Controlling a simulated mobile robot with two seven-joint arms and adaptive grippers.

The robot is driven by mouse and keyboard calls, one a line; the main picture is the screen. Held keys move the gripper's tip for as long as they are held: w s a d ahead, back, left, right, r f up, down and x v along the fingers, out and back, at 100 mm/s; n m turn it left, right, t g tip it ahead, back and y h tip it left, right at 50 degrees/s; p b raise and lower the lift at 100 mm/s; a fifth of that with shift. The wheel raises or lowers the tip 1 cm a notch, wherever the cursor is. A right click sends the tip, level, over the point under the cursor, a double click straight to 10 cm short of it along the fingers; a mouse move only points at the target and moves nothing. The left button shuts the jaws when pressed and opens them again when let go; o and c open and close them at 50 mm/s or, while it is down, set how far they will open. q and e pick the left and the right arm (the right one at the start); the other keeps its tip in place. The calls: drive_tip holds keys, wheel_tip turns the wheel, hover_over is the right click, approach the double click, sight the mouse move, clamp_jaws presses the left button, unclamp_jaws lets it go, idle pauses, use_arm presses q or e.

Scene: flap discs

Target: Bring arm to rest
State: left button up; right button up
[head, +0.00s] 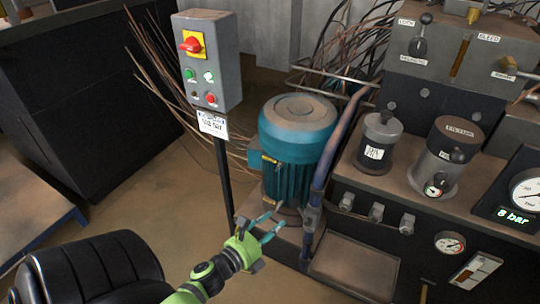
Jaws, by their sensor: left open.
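My left gripper (267,226) is in the lower middle of the head view, at the end of my green and black arm that comes in from the lower left. Its two teal fingers are spread apart with nothing between them. It is in front of the lower part of a teal motor (292,165); whether it touches the motor or its base cannot be told. My right gripper is not in the view.
A grey control box (210,62) with a red switch stands on a thin post left of the motor. A dark machine bench (440,215) with gauges and canisters fills the right. A black cabinet (90,100) is at the left. Bare floor (165,205) lies between.

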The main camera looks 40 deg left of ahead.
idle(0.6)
use_arm(q)
drive_tip(key=s+d+f+n+g+p, duration=0.25)
drive_tip(key=s+f+n+g, duration=0.2)
drive_tip(key=f+n, duration=0.35)
drive_tip(key=s+d+f+n+g+p, duration=0.2)
drive_tip(key=s+f+n+g+p, duration=0.3)
drive_tip(key=f, duration=0.6)
drive_tip(key=s+d+f+n+g+p, duration=0.1)
drive_tip(key=s+d+f+n+g, duration=0.1)
drive_tip(key=s, duration=0.6)
drive_tip(key=s+d+f+n+g+p, duration=0.1)
drive_tip(key=s+d+f+n+g, duration=0.1)
drive_tip(key=s+n, duration=0.5)
drive_tip(key=s+d+f+n+g+p, duration=0.1)
drive_tip(key=s+f+n, duration=0.3)
drive_tip(key=s, duration=0.4)
drive_tip(key=shift+s+d+f+n+g+p, duration=0.3)
drive_tip(key=shift+d+n+g+p, duration=0.1)
drive_tip(key=shift+d+g, duration=0.1)
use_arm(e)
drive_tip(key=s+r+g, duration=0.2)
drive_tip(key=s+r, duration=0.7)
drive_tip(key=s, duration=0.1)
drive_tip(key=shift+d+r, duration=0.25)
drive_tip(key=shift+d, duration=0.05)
